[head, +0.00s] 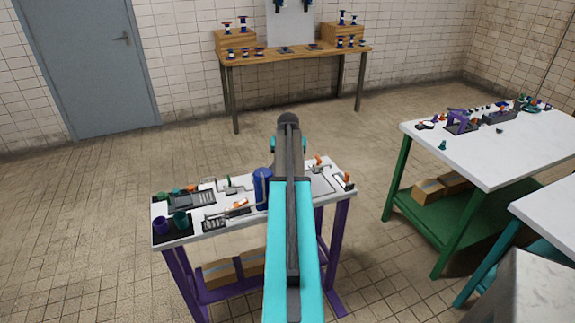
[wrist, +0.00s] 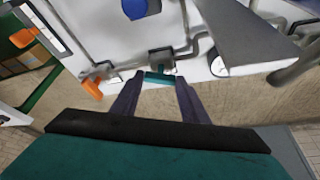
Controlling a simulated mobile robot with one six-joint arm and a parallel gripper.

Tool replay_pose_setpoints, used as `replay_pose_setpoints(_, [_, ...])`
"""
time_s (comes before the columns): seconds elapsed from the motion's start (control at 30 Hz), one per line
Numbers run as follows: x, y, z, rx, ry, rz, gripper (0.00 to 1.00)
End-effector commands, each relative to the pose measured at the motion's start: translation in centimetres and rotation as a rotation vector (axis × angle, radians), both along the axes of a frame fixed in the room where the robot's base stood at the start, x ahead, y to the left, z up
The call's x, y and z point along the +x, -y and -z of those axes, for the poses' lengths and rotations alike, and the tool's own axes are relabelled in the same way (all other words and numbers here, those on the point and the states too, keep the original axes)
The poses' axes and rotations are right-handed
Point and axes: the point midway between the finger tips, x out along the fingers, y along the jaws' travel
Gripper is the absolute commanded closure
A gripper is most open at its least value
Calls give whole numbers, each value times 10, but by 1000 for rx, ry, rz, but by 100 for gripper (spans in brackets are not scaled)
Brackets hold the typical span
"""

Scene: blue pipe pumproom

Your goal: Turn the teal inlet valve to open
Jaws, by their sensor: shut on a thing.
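The teal valve handle (wrist: 157,78) is a short flat bar on a grey pipe fitting, seen in the middle of the wrist view. My gripper (wrist: 160,80) has its two dark fingers on either side of the handle and is shut on it. In the head view my arm hides the handle and my fingertips. The white bench top (head: 205,236) with purple legs carries the pipework. I cannot tell the valve's exact angle relative to its pipe.
A blue cylinder (head: 262,188) stands close to my arm's left side. Orange handles (head: 347,180) sit on the right of the bench, and one orange handle (wrist: 92,89) shows left of my fingers. A green-framed table (head: 490,165) stands at right.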

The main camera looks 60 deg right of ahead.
Motion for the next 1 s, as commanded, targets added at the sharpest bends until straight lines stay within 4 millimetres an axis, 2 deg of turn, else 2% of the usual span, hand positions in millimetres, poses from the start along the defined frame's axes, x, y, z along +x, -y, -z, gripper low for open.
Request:
replay_pose_setpoints(0.5, [1,5,-2,-8,9,-345,82])
replay_pose_setpoints(1.0, [1,5,-3,-8,10,-444,82])
